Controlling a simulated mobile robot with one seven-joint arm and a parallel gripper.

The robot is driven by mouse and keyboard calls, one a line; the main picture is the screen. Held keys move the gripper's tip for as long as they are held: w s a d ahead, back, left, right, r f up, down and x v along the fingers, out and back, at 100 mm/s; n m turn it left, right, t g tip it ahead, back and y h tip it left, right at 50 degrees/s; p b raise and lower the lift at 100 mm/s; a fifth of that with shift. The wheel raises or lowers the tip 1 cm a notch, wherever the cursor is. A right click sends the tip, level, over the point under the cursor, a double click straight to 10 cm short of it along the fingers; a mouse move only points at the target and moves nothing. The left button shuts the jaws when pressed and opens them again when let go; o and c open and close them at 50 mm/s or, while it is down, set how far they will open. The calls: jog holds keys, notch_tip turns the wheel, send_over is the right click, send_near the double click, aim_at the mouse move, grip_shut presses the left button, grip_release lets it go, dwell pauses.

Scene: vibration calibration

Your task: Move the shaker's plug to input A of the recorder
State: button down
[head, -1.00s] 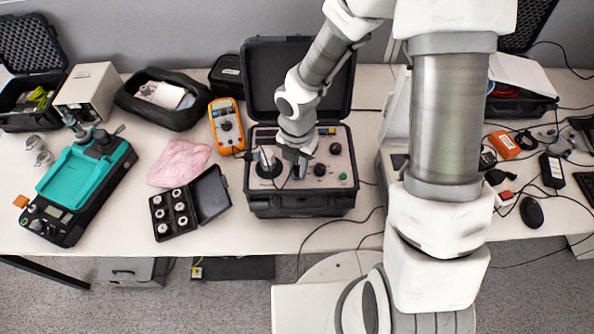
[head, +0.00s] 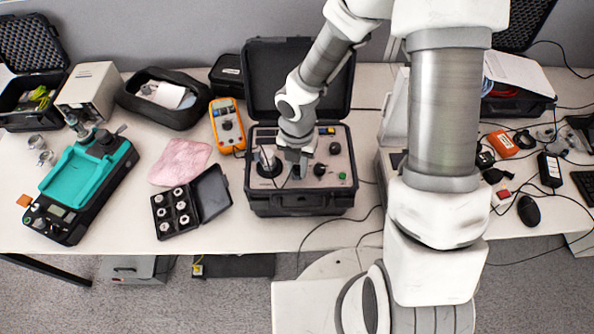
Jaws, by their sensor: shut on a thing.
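The shaker (head: 262,203) is an open black case with a grey panel of knobs and connectors, at the middle of the table in the head view. My gripper (head: 297,172) points down over the middle of this panel. It is shut, with its fingertips low at the panel face. The shaker's plug is between the fingers, largely hidden by them; a thin dark cable shows beside them. I cannot tell whether the plug is seated in a socket or clear of it. I cannot make out the recorder or its input A for certain; my arm covers part of the table on the right.
An orange multimeter (head: 227,125) lies left of the shaker. A small open black case of round parts (head: 164,221), a pink cloth (head: 180,161) and a teal-topped device (head: 87,175) are farther left. Right of my arm are cables, a mouse (head: 529,211) and an orange box (head: 503,144).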

aim_at(297, 168)
jog(key=shift+n+p, duration=0.7)
jog(key=shift+n, duration=0.3)
jog(key=c, duration=0.6)
grip_release()
jog(key=shift+r, duration=0.15)
jog(key=shift+r+p, duration=2.4)
jog(key=shift+p, duration=0.2)
notch_tip(297, 168, up, 17)
jog(key=p, duration=0.4)
jog(key=shift+r, duration=0.2)
